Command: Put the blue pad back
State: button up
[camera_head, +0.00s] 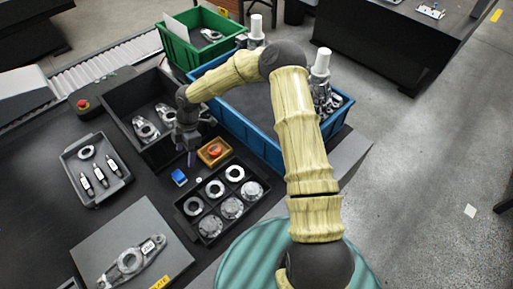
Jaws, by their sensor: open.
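A black tray (208,239) holds several rings and discs. A grey tray (68,160) with tools is at left. A black bin (118,98) with metal parts, a blue crate (262,146) and a green crate (180,53) stand behind. A plate with a metal part lies in front.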

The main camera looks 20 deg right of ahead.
jog(key=s+d+r+m+t+h, duration=0.3)
jog(key=s+d+r+m+t, duration=0.1)
jog(key=s+d+r+m, duration=1.3)
jog(key=s+d+m, duration=0.2)
jog(key=d+m, duration=0.1)
jog(key=m, duration=0.1)
jog(key=shift+s+d+r+m, duration=0.25)
jog(key=shift+d+m, duration=0.1)
jog(key=shift+m, duration=0.05)
